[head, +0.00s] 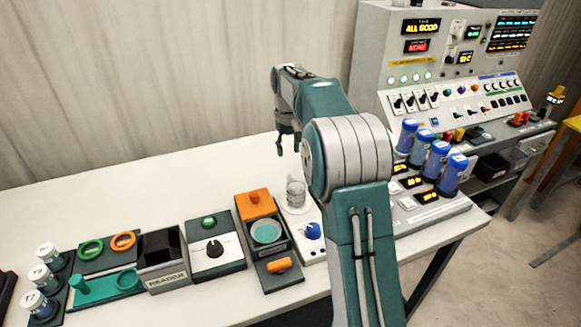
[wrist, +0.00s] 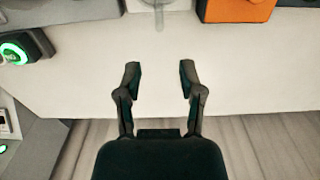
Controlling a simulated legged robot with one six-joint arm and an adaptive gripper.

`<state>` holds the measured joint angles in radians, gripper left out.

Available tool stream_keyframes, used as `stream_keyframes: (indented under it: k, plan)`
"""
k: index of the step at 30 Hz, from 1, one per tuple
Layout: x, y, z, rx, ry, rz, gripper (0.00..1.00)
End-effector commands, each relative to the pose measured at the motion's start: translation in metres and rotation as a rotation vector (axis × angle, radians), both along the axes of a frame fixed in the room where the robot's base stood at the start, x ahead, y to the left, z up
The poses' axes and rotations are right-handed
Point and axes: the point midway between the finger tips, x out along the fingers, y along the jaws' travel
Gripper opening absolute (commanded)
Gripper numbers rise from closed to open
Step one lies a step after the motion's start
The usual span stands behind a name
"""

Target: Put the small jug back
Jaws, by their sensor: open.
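A small clear glass vessel (head: 296,192), which looks like the small jug, stands upright on a round pale plate of a white unit with a blue knob (head: 313,231). My gripper (head: 288,150) is above and behind it, over the back part of the white table, apart from it. In the wrist view my gripper (wrist: 160,70) is open, with nothing between its fingers. A glassy shape (wrist: 158,14) at the top edge of that view is cut off; it may be the same vessel.
The white table (head: 130,190) is clear at the back left. An orange-lidded unit (head: 253,203) stands left of the vessel. Farther left are a knob box (head: 214,246) and a green tray (head: 105,286). Blue-capped cylinders (head: 434,160) and a control console (head: 440,65) are at the right.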

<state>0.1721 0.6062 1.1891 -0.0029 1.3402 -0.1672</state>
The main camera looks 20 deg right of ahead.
Motion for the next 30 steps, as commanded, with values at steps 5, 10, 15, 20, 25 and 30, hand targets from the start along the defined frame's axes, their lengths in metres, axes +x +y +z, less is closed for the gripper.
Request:
stream_keyframes:
  k: [5,10,15,20,25,30]
  plan:
    - [-0.026,0.014,0.033,-0.007,-0.047,0.001,0.50]
    - [-0.073,0.034,0.069,-0.015,-0.116,0.003,0.50]
    - [-0.126,0.053,0.094,-0.019,-0.185,0.005,0.50]
    - [-0.178,0.069,0.105,-0.019,-0.251,0.005,0.50]
    - [-0.234,0.082,0.105,-0.017,-0.322,0.005,0.50]
    - [-0.289,0.092,0.093,-0.012,-0.392,0.007,0.50]
